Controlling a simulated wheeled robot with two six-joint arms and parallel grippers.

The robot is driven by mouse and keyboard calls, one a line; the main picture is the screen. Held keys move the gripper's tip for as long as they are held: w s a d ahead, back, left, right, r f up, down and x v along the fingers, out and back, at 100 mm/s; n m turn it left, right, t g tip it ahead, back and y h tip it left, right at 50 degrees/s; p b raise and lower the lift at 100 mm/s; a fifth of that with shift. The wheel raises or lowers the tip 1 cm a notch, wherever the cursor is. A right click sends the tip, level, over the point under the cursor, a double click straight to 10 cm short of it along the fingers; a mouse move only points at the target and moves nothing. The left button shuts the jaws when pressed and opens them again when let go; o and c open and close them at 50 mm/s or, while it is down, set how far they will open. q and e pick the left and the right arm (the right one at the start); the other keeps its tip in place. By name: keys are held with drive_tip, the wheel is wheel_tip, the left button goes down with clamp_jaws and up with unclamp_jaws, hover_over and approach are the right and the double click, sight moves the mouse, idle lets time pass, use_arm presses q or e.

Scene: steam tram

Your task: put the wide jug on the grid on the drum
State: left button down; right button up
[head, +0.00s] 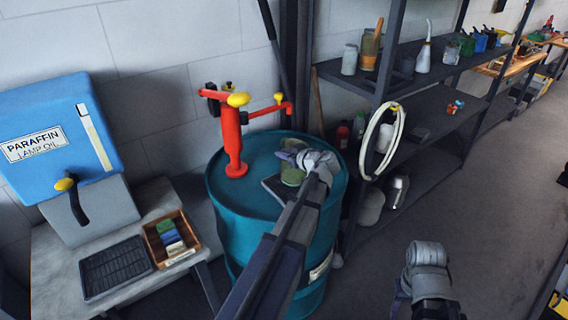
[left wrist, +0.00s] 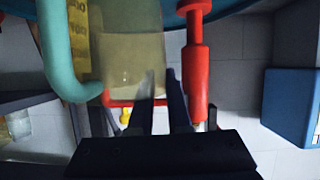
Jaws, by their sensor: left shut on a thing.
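The wide jug (head: 292,174) is a greenish, see-through vessel over the drum top, mostly hidden behind my left gripper. In the left wrist view the jug (left wrist: 132,62) shows a yellow strip and a thick teal handle. My left gripper (head: 305,168) is shut on it; its fingers also show in the left wrist view (left wrist: 162,92). The teal drum (head: 232,215) stands beside the bench. A dark flat piece, seemingly the grid (head: 272,188), shows at the jug's foot; I cannot tell whether they touch. My right gripper (head: 428,255) is low at right, its jaws unclear.
A red pump (head: 232,140) with yellow knobs stands on the drum just left of the jug. A blue paraffin tank (head: 60,115), a dark tray (head: 115,268) and a wooden box (head: 170,238) are on the bench. Shelves with vessels and a hanging white hoop (head: 366,150) stand right.

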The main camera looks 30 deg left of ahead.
use_arm(q)
wheel_tip(320, 180, down, 2)
drive_tip(key=shift+f+b, duration=0.15)
drive_tip(key=shift+b, duration=0.55)
use_arm(e)
wheel_tip(320, 180, down, 2)
drive_tip(key=shift+f, duration=0.1)
use_arm(q)
drive_tip(key=c, duration=0.8)
unclamp_jaws()
drive_tip(key=shift+c, duration=0.2)
